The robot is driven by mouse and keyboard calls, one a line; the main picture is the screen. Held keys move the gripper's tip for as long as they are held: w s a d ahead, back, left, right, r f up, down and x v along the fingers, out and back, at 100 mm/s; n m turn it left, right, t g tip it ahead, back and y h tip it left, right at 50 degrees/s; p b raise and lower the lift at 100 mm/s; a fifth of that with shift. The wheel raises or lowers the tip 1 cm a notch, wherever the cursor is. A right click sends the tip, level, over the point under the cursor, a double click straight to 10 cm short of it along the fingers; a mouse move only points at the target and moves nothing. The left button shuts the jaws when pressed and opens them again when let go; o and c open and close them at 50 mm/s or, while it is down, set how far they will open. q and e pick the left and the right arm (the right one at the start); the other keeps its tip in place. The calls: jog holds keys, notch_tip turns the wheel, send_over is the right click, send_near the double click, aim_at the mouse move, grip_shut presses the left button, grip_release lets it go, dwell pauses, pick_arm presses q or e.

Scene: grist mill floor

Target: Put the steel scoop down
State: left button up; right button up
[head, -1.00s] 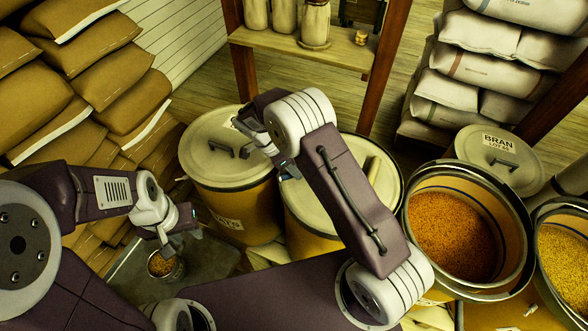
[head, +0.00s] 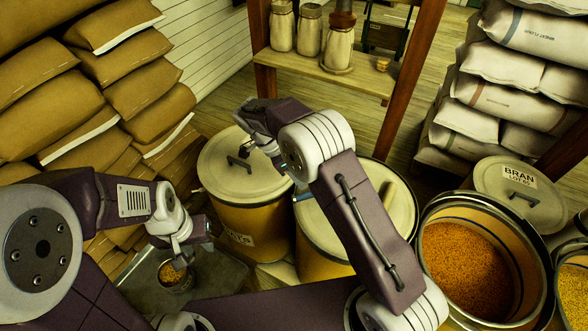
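A small round metal vessel (head: 174,276) with orange-brown grain in it is at the lower left of the head view; it may be the steel scoop, but no handle shows clearly. My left gripper (head: 181,256) points down at its rim from above, touching or very close. The fingers are small and dark, so I cannot tell whether they are shut on it. The vessel is over a dark grey flat surface (head: 222,272); I cannot tell whether it rests there.
Two lidded drums, left (head: 226,175) and middle (head: 335,235), stand ahead. An open drum of orange grain (head: 465,265) and a bran drum (head: 520,195) are at right. Brown sacks (head: 60,110) are stacked left, pale sacks (head: 520,80) right. A shelf (head: 325,74) holds jars.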

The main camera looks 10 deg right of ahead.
jog(key=v, duration=0.3)
jog(key=shift+a+r, duration=0.1)
jog(key=shift+r, duration=0.1)
jog(key=s+d+f+n+t+y, duration=0.1)
jog(key=s+d+n+y, duration=0.1)
jog(key=s+d+n, duration=0.3)
jog(key=s+d+f+n+t+y, duration=0.1)
jog(key=s+d+n+y, duration=0.2)
jog(key=s+n, duration=0.7)
jog(key=s+d, duration=0.2)
jog(key=s, duration=0.1)
jog(key=shift+n, duration=0.4)
jog(key=shift+s, duration=0.1)
